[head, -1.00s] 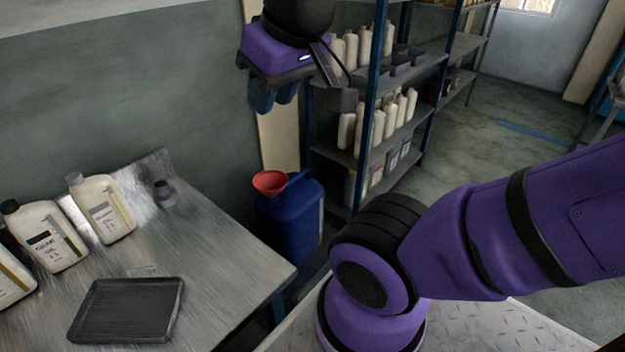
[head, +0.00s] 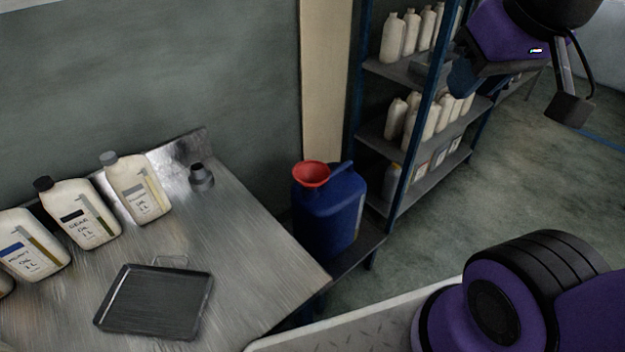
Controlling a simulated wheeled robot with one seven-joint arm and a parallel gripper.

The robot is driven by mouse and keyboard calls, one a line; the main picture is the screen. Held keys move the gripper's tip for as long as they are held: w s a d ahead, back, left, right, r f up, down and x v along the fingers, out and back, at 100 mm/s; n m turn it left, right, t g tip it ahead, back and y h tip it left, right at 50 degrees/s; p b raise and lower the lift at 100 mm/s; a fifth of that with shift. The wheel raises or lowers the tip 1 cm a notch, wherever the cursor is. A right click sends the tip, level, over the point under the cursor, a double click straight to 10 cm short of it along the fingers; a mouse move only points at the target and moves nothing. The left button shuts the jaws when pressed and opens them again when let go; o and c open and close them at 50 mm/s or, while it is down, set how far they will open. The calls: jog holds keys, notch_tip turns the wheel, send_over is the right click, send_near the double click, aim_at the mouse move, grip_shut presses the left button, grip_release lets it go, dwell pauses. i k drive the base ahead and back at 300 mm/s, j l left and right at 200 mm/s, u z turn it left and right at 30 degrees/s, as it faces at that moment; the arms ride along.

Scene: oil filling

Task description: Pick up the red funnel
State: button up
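The red funnel (head: 311,174) sits in the top opening of a blue jerrycan (head: 328,215), mouth up. The jerrycan stands beyond the right edge of the metal table. My gripper (head: 462,84) is at the upper right, in front of the shelf, well apart from the funnel and to its right. Its fingers are partly seen, and I cannot tell whether they are open or shut.
A blue shelf rack (head: 388,144) with white bottles stands right of the jerrycan. The floor at right is clear.

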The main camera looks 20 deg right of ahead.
aim_at(311, 174)
jog(key=u, duration=0.3)
jog(key=l+u, duration=0.2)
jog(key=u, duration=0.25)
jog(key=i+l+u, duration=0.1)
jog(key=l+u, duration=0.15)
jog(key=u, duration=0.2)
jog(key=l+u, duration=0.25)
jog(key=u, duration=0.2)
jog(key=l, duration=0.5)
jog(key=k+l, duration=0.1)
jog(key=l, duration=0.45)
